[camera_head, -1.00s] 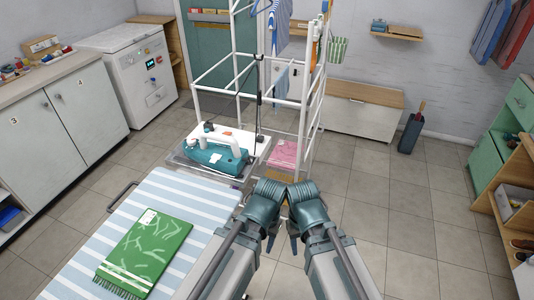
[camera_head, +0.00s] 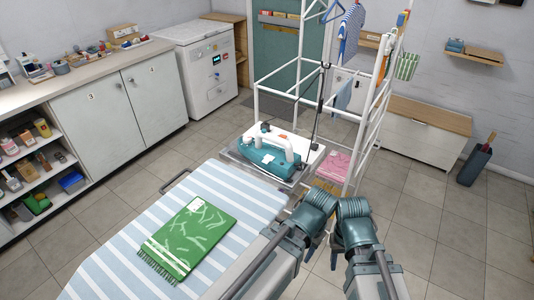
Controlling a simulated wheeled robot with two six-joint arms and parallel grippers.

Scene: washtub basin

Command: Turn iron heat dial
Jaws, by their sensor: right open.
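The teal and white iron (camera_head: 268,158) rests on the metal stand (camera_head: 238,160) at the far end of the striped ironing board (camera_head: 130,245). Its white handle faces up; a heat dial is too small to make out for sure. My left gripper (camera_head: 311,246) and my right gripper (camera_head: 334,260) hang close together in the lower middle, right of the board and nearer than the iron. Both are apart from the iron. My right gripper is open and nothing shows in it. The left fingers are mostly hidden behind its wrist.
A green fringed cloth (camera_head: 190,240) lies on the board. A white drying rack (camera_head: 370,130) stands just behind and right of the iron, with a dark cord near it. A white cabinet (camera_head: 140,95) lines the left wall.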

